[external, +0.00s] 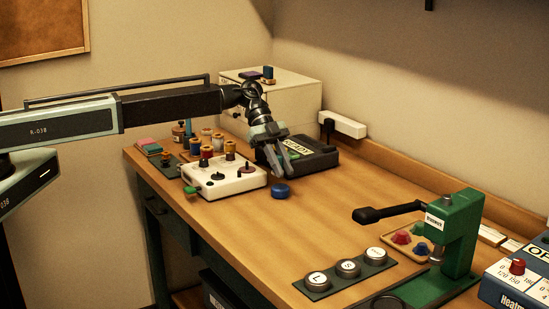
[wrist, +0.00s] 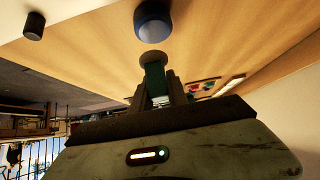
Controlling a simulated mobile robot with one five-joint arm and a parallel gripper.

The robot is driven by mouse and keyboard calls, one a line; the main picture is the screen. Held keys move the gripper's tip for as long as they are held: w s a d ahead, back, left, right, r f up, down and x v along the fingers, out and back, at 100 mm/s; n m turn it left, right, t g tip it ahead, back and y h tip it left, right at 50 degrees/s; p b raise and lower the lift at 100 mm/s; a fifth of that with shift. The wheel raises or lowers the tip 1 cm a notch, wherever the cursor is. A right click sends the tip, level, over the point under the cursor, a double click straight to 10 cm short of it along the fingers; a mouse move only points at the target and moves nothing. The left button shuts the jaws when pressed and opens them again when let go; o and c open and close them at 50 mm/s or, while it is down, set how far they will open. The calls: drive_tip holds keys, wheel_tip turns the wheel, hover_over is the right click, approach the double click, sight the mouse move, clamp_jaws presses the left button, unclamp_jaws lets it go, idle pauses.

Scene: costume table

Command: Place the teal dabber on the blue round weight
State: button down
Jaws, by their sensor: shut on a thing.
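My gripper (external: 286,163) hangs over the table, fingers pointing down, in the external view. In the wrist view its fingers (wrist: 157,92) are shut on the teal dabber (wrist: 155,80), which has a teal body and a round tan-brown end. The dabber is hard to make out in the external view. The blue round weight (external: 281,191) lies on bare wood just below my gripper. It also shows in the wrist view (wrist: 153,21), beyond the dabber's round end with a small gap in the picture. Nothing is seen on top of the weight.
A dark device marked READY (external: 315,158) is close behind. A green press (external: 455,235) and a tray of round lettered pieces (external: 347,269) are at right. The table's middle is clear.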

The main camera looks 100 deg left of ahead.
sight(285, 189)
drive_tip(key=shift+w+a, duration=0.2)
drive_tip(key=shift+w, duration=0.15)
wheel_tip(285, 189, down, 4)
drive_tip(key=b, duration=0.4)
drive_tip(key=shift+r, duration=0.2)
drive_tip(key=shift+f, duration=0.2)
drive_tip(key=c, duration=1.3)
unclamp_jaws()
drive_tip(key=shift+r, duration=0.15)
